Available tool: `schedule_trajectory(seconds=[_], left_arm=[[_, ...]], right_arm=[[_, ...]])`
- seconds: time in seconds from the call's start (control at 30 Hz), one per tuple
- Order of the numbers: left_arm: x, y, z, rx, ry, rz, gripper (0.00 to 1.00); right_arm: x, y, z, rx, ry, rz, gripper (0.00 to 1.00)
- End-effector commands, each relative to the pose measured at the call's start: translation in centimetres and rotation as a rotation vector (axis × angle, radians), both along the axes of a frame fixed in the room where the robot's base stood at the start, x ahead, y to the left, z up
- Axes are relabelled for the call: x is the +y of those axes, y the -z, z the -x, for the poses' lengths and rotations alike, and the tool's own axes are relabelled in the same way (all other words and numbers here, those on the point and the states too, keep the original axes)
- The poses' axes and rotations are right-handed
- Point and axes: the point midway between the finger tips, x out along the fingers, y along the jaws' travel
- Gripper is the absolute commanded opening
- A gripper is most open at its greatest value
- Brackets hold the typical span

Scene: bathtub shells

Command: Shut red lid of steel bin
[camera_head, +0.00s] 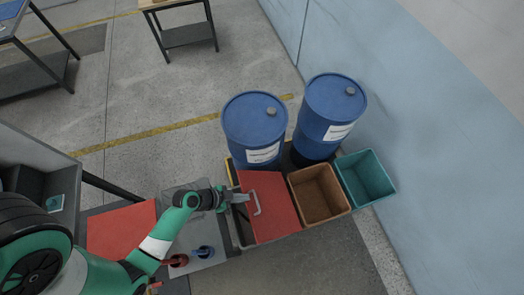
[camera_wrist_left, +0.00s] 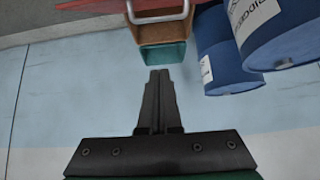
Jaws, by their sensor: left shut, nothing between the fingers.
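The red lid (camera_head: 276,208) lies over the steel bin at the left end of a row of bins. Its pale loop handle (camera_head: 256,196) stands near its left side. I cannot tell how far the lid stands open. The steel bin is mostly hidden under it; a grey edge (camera_head: 231,228) shows at the left. My left gripper (camera_head: 243,198) is shut and empty, close to the handle; contact is unclear. In the left wrist view the shut fingers (camera_wrist_left: 159,78) point toward the bins, with the red lid (camera_wrist_left: 95,5) and handle at the top edge. My right gripper is not in view.
A brown bin (camera_head: 340,205) and a teal bin (camera_head: 389,183) stand right of the lid. Two blue drums (camera_head: 255,122) stand behind, near the pale blue wall (camera_head: 430,110). A red panel (camera_head: 118,231) lies at the lower left. Floor in front of the bins is clear.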

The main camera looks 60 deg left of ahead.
Motion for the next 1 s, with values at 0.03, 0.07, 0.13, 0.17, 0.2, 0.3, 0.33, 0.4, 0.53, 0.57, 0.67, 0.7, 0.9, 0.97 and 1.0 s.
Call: schedule_trajectory(seconds=[0.03, 0.07, 0.13, 0.17, 0.2, 0.3, 0.33, 0.4, 0.53, 0.57, 0.67, 0.7, 0.9, 0.97, 1.0], left_arm=[[0.0, 0.0, 0.0, 0.001, 0.001, 0.000, 0.00], [0.0, 0.0, 0.0, 0.001, 0.001, 0.001, 0.00], [-0.1, 0.3, -0.1, 0.001, 0.002, 0.000, 0.00], [-0.1, 0.5, -0.2, 0.001, 0.003, 0.000, 0.00], [-0.1, 0.8, -0.4, 0.000, 0.004, 0.001, 0.00], [-0.4, 2.0, -1.1, 0.000, 0.005, -0.001, 0.00], [-0.5, 2.4, -1.4, -0.001, 0.006, 0.000, 0.00], [-0.7, 3.6, -2.2, -0.001, 0.007, -0.001, 0.00], [-1.3, 4.9, -4.0, 0.001, 0.006, 0.002, 0.00], [-1.4, 5.2, -4.4, 0.002, 0.006, 0.002, 0.00], [-1.8, 6.8, -5.9, 0.002, 0.005, 0.002, 0.00], [-2.0, 7.4, -6.4, 0.003, 0.006, 0.002, 0.00], [-1.5, 10.0, -5.0, 0.005, -0.002, 0.003, 0.00], [-1.4, 10.4, -4.7, 0.003, -0.002, 0.004, 0.00], [-1.3, 10.6, -4.6, 0.003, -0.002, 0.004, 0.00]], right_arm=[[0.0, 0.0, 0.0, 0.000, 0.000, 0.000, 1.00], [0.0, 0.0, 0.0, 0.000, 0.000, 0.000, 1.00], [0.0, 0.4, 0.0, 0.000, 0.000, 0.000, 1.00], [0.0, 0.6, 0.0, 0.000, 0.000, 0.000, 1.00], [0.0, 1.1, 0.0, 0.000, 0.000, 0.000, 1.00], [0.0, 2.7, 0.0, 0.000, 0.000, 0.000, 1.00], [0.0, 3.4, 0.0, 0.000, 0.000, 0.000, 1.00], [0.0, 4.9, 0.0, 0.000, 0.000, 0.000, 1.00], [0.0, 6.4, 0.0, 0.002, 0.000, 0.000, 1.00], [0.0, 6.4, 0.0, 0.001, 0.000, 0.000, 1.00], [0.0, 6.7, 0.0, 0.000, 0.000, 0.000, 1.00], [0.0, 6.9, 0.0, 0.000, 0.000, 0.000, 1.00], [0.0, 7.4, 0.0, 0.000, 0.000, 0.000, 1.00], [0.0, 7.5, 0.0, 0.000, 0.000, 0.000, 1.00], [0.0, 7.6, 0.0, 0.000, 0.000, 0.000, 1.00]])
